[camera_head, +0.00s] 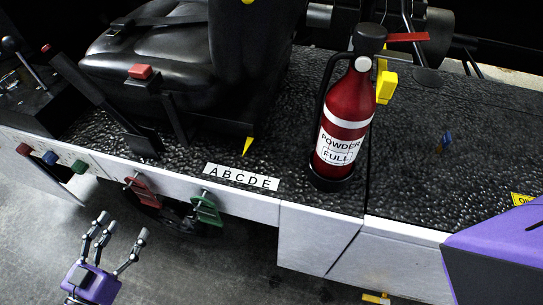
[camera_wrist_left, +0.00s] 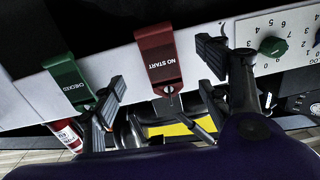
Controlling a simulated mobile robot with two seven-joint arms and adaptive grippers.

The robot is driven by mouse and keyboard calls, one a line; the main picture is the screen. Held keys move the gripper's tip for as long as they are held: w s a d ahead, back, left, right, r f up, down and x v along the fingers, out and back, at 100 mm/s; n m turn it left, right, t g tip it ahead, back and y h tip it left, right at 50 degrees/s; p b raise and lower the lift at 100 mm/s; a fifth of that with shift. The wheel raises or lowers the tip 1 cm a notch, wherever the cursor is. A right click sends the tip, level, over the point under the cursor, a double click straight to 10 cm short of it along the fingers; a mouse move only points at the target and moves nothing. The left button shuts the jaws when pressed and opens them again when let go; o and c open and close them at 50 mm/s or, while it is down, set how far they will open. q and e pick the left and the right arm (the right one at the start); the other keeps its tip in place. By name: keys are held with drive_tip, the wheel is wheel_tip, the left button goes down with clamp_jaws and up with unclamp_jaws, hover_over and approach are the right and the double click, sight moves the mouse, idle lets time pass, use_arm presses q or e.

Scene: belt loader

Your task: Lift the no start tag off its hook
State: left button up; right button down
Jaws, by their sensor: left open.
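The red no start tag (camera_head: 142,189) hangs on the pale side panel of the loader, left of a green tag (camera_head: 206,209). In the left wrist view the no start tag (camera_wrist_left: 158,58) faces me, its white lettering readable, with a metal hook (camera_wrist_left: 169,91) at its lower end. My left gripper (camera_head: 117,232) is open and empty, in front of and below the tags in the head view. In the left wrist view its spread fingers (camera_wrist_left: 165,88) stand either side of the no start tag, apparently not touching it. My right gripper is out of view.
A red fire extinguisher (camera_head: 345,125) stands on the black textured deck (camera_head: 430,150). A black seat (camera_head: 165,60) is behind the panel. Coloured knobs (camera_head: 50,158) sit at the panel's left end. A green dial (camera_wrist_left: 273,46) is right of the tag.

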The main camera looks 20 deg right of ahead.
sight(143, 195)
use_arm(q)
drive_tip(key=x, duration=0.8)
drive_tip(key=shift+r, duration=0.3)
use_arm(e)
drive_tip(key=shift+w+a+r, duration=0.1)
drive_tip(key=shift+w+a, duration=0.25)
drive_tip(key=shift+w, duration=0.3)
use_arm(q)
drive_tip(key=c, duration=1.2)
drive_tip(key=shift+r, duration=0.15)
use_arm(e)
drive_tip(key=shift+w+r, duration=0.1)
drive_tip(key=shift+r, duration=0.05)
use_arm(q)
drive_tip(key=shift+r+p, duration=0.25)
drive_tip(key=shift+p, duration=0.25)
drive_tip(key=shift+s, duration=0.1)
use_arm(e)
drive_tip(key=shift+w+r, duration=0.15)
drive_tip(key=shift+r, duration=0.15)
